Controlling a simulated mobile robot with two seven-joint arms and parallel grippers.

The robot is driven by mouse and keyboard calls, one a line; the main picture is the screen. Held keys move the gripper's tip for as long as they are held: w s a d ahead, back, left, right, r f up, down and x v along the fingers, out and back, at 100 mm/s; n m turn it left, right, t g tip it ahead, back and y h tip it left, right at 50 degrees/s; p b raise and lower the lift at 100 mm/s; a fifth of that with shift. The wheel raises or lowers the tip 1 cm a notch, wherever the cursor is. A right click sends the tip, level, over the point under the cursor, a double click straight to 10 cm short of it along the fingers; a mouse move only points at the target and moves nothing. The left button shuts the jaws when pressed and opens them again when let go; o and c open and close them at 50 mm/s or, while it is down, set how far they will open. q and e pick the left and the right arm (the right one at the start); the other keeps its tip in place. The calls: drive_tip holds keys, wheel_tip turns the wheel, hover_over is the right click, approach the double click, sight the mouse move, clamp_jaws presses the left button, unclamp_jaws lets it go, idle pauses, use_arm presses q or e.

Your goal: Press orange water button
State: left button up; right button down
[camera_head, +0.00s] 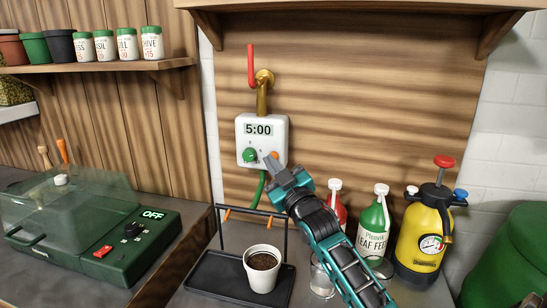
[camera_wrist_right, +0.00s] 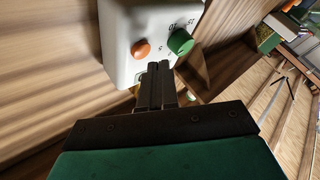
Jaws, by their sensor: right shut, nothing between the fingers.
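A white water timer box (camera_head: 262,140) hangs under a brass tap on the wooden wall and its display reads 5:00. It has a green knob (camera_head: 250,155) and a small orange button (camera_head: 275,155) at its lower right. In the right wrist view the orange button (camera_wrist_right: 141,49) sits left of the green knob (camera_wrist_right: 180,41). My right gripper (camera_head: 270,161) is shut and empty, with its fingertips close to the box's lower face. In the wrist view the fingertips (camera_wrist_right: 159,68) are just beside the button; I cannot tell whether they touch the box. My left gripper is not in view.
A pot of soil (camera_head: 262,270) stands on a black tray (camera_head: 215,283) below. A green bottle (camera_head: 374,228), a red bottle and a yellow sprayer (camera_head: 420,245) stand right of my arm. A green propagator (camera_head: 90,235) is at left. A brass tap (camera_head: 263,95) is above.

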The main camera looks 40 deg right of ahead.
idle(0.4)
drive_tip(key=shift+w+d, duration=0.3)
drive_tip(key=shift+d, duration=0.05)
